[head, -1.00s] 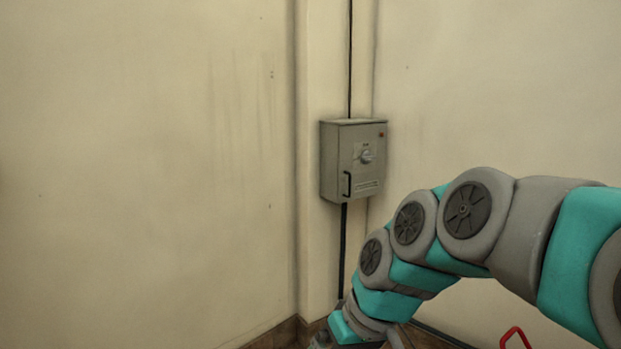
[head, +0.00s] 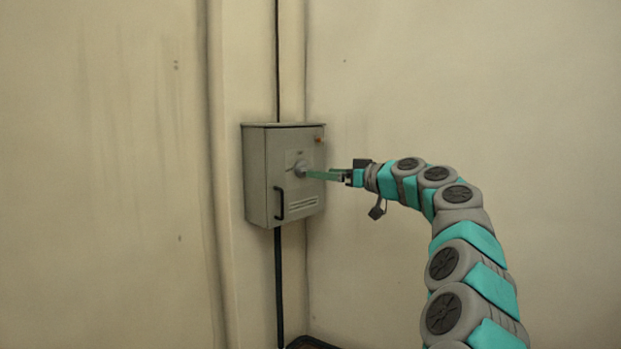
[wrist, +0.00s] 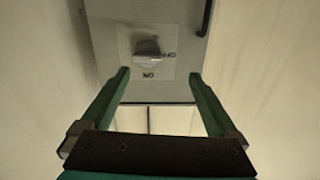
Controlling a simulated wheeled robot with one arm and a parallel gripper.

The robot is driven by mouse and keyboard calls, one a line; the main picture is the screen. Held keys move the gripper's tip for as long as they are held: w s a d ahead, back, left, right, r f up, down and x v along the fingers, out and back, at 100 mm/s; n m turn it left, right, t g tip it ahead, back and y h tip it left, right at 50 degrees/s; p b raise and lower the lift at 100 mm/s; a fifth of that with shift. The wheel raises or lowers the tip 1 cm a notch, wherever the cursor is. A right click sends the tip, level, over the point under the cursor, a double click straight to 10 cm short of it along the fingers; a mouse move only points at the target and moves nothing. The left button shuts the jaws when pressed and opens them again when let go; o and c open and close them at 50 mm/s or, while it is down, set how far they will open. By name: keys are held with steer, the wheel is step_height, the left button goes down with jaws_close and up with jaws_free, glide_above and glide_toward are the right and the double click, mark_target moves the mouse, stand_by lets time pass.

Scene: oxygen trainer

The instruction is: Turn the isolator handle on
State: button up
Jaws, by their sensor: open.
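The isolator handle (wrist: 147,49) is a small grey rotary knob on a pale plate on the front of a grey wall box (head: 262,196). In the wrist view the plate reads OFF to the knob's right and ON below it, with the lettering turned over. The knob's grip appears to lie across, towards OFF. My gripper (wrist: 160,76) is open, its two green fingers spread and pointing at the plate, with nothing between the tips. The knob sits just beyond the tips, nearer the left finger.
A black door handle (head: 280,203) is at the box's lower left front, and a small orange-red lamp (head: 319,139) at its upper right. A dark conduit (head: 278,270) runs above and below the box. Bare walls surround it, with free room to the right.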

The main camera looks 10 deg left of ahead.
mark_target(308, 169)
steer(key=shift+t, duration=0.5)
steer(key=shift+w+d+p+x, duration=0.25)
steer(key=shift+p+x, duration=0.2)
steer(key=shift+x, duration=0.85)
steer(key=shift+w+d+p+x, duration=0.1)
steer(key=shift+w+p+x, duration=0.25)
steer(key=shift+x, duration=0.95)
steer(key=shift+w+d+p+x, duration=0.2)
steer(key=shift+p+x, duration=0.35)
steer(key=shift+x, duration=0.75)
steer(key=shift+c, duration=0.2)
steer(key=shift+s, duration=0.1)
steer(key=c, duration=1.3)
steer(key=shift+c, duration=0.2)
